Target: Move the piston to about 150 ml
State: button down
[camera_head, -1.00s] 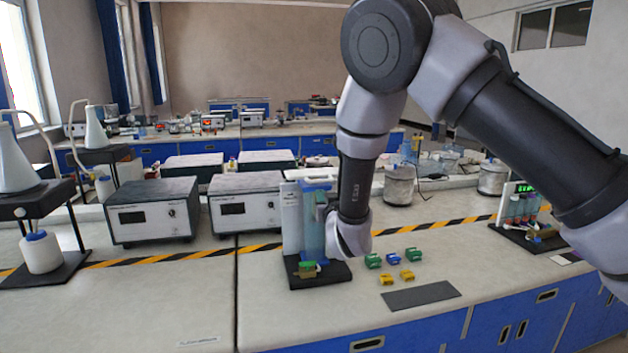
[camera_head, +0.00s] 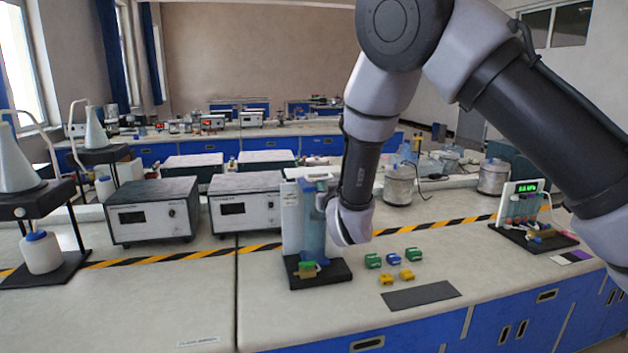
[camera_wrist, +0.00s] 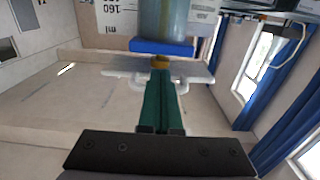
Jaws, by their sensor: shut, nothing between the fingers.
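The piston apparatus (camera_head: 290,222) stands on a black base (camera_head: 337,277) on the bench, with a clear bluish cylinder (camera_head: 316,240) beside a white scale panel. In the wrist view the scale panel (camera_wrist: 112,18) appears upside down, with "160" and "ml" legible. A blue piece (camera_wrist: 163,47) lies at the end of the cylinder there, with a white flat handle (camera_wrist: 122,74) beside it. My gripper (camera_wrist: 160,63) is shut and empty, its green fingers pointing at the handle and blue piece; I cannot tell whether they touch. The piston's exact reading is not legible.
Green, blue and yellow small blocks (camera_head: 393,259) and a dark grey mat (camera_head: 420,295) lie right of the base. Grey instrument boxes (camera_head: 150,212) stand at left. A display stand with tubes (camera_head: 520,215) is at right.

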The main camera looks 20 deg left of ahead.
jog(key=shift+r, duration=2.95)
jog(key=shift+f, duration=0.2)
jog(key=shift+s+f, duration=0.1)
jog(key=shift+f, duration=0.45)
jog(key=v, duration=0.8)
jog(key=shift+s+d, duration=0.3)
